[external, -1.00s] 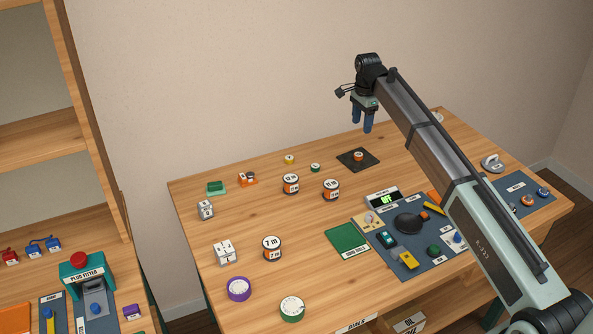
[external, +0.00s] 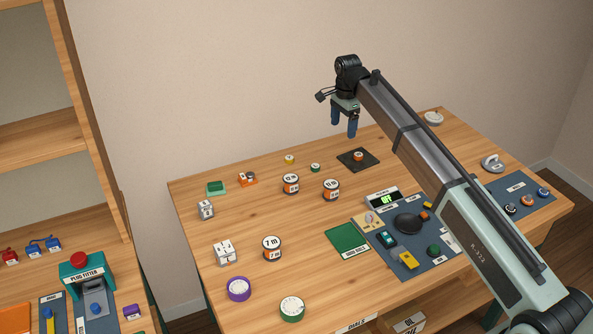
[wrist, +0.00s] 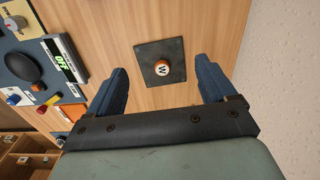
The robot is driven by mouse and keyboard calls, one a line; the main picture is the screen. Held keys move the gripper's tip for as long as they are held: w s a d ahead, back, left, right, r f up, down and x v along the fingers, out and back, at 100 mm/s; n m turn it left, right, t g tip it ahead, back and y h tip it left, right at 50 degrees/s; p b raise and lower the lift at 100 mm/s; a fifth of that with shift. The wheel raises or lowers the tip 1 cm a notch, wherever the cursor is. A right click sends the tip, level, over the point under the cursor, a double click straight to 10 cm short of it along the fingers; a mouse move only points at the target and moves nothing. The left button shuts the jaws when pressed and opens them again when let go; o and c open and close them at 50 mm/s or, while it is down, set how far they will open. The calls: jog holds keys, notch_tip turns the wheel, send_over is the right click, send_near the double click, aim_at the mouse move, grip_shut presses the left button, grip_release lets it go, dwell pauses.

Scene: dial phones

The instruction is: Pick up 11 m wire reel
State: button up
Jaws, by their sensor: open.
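Three white-and-orange wire reels stand on the table in the external view. One reel (external: 272,248) reads 7 m. Behind it stand a left reel (external: 291,184) and a right reel (external: 331,189), whose labels are too small to read surely, so I cannot tell which is 11 m. My gripper (external: 344,124) is open and empty, raised above the back of the table with its fingers pointing down. No reel shows there.
A green pad (external: 348,239) and a blue work mat with a display (external: 383,198) lie right of the reels. White blocks (external: 224,252), a purple dial (external: 239,289) and a green-rimmed dial (external: 292,309) stand left and front. Bare wood surrounds the reels.

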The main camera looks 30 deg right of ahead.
jog(key=s+a+n, duration=0.1)
jog(key=s+a, duration=0.6)
jog(key=a, duration=0.3)
send_over(331, 183)
jog(key=shift+n, duration=0.4)
jog(key=f, duration=0.8)
jog(key=shift+s+d+f, duration=0.15)
jog(key=shift+d+f, duration=0.1)
jog(key=shift+d, duration=0.1)
jog(key=shift+a+f, duration=0.2)
jog(key=shift+f, duration=1.15)
jog(key=shift+a+f, duration=0.15)
jog(key=shift+f, duration=1.2)
jog(key=c, duration=1.2)
jog(key=shift+r, duration=0.1)
